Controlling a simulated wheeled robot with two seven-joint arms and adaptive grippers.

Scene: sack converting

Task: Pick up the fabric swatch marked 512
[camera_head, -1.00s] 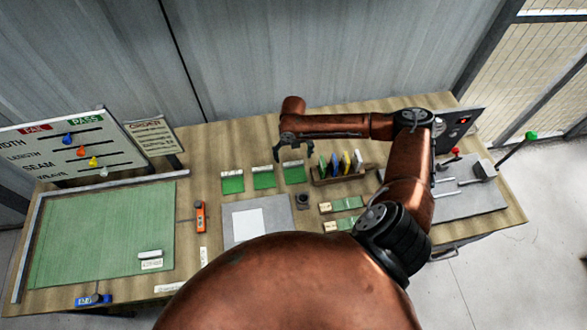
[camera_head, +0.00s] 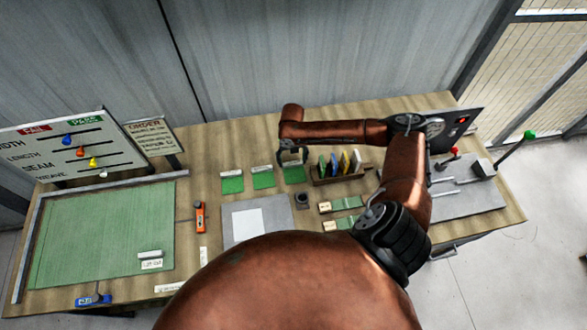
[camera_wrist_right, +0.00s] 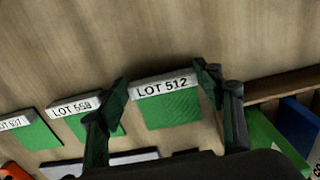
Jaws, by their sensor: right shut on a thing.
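The fabric swatch marked LOT 512 is a green square with a white label block along its far edge, and it shows in the right wrist view (camera_wrist_right: 172,108). In the head view it is the rightmost swatch of the row (camera_head: 294,175). My right gripper (camera_head: 293,158) is over its label end. In the wrist view the right gripper's fingers (camera_wrist_right: 165,88) stand at the two ends of the label block, shut on it. The swatch appears still at table level. My left gripper is not in view.
The LOT 558 swatch (camera_wrist_right: 75,106) lies just left of the gripper, with another labelled swatch (camera_wrist_right: 30,128) beyond it. A wooden rack of coloured cards (camera_head: 342,176) stands close on the right. A grey plate with a white sheet (camera_head: 250,222) lies nearer me.

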